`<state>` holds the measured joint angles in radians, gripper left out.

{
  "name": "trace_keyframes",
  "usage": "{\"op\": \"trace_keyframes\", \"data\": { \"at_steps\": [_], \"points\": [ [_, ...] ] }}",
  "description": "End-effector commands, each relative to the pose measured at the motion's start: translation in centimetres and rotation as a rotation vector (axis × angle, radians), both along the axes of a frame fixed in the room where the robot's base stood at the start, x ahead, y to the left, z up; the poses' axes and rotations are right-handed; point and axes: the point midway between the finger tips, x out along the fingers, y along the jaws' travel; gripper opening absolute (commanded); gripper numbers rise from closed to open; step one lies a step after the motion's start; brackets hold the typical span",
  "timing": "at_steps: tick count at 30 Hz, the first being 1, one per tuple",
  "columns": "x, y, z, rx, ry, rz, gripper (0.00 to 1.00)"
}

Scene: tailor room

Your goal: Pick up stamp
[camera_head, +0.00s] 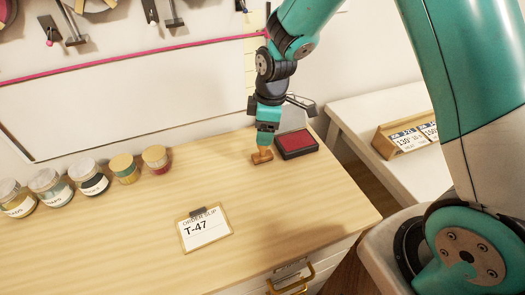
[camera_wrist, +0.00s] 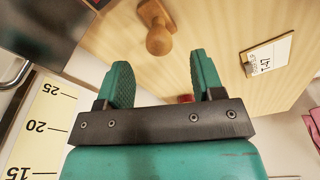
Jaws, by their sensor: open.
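The wooden stamp (camera_head: 262,157) stands on the light wood tabletop, left of a red ink pad (camera_head: 296,144). My gripper (camera_head: 266,143) points down right over the stamp in the head view. In the wrist view my gripper (camera_wrist: 161,60) is open, with its two green fingers apart. The stamp's rounded handle (camera_wrist: 158,40) shows just beyond the fingertips, in line with the gap between them. The stamp's base is farther off, near the top edge of the wrist view.
The order slip clipboard (camera_head: 205,228) lies on the table (camera_head: 110,235) toward the front. Several jars (camera_head: 93,178) stand along the back left below a whiteboard (camera_head: 130,95). A white side table (camera_head: 385,105) with price cards (camera_head: 409,141) is at right. The table's front middle is clear.

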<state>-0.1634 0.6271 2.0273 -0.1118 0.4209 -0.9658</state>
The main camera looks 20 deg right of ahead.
Motion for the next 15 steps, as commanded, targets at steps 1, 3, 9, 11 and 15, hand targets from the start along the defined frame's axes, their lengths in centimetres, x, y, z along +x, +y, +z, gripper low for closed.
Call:
{"op": "trace_keyframes", "data": {
  "at_steps": [1,3,9,11,15],
  "points": [
    [0.0,0.0,-0.3,0.000,0.002,0.000,0.61],
    [0.0,0.1,-1.1,-0.001,0.005,0.000,0.61],
    [0.2,0.4,-4.1,0.000,0.003,0.000,0.61],
    [0.2,0.4,-4.7,0.000,0.003,0.000,0.61],
    [0.3,0.5,-5.1,0.001,-0.001,0.000,0.61]
  ]
}}
